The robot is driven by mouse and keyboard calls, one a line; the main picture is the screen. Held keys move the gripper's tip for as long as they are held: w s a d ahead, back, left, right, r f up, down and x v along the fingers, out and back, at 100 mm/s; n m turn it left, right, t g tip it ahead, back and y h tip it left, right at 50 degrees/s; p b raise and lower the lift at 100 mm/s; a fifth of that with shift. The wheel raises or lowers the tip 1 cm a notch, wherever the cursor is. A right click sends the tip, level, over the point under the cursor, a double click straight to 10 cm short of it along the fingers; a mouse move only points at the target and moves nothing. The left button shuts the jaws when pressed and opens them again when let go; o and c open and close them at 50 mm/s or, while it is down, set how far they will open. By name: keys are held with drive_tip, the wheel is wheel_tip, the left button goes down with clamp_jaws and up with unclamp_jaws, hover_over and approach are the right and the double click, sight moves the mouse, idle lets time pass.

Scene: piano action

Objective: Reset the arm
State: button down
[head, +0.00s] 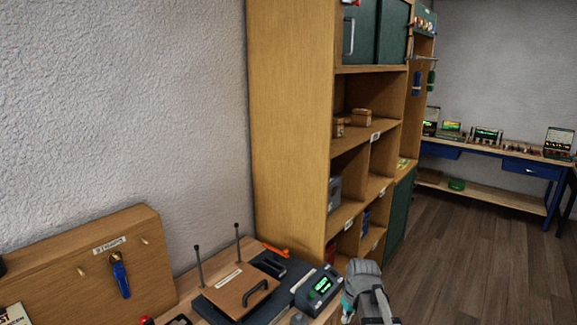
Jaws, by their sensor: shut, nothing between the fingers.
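A grey part of my arm with a teal patch (365,290) shows at the bottom edge in the head view, right of the bench's front corner. It stands in front of the floor and the lower shelves. I cannot make out any fingertips on it, and the rest of my arm is below the picture. My gripper is not in view.
The bench at the bottom holds a wooden-lidded box with a black handle (239,290), two upright rods and a device with a green display (321,286). A pegboard (92,262) stands behind. Tall wooden shelving (290,130) rises beyond. The floor (455,245) at right is clear.

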drive_tip(key=s+m+h, duration=0.1)
drive_tip(key=s+m, duration=0.1)
drive_tip(key=s, duration=0.9)
drive_tip(key=shift+m+g, duration=0.4)
drive_tip(key=shift+a+f, duration=0.1)
drive_tip(key=shift+a, duration=0.1)
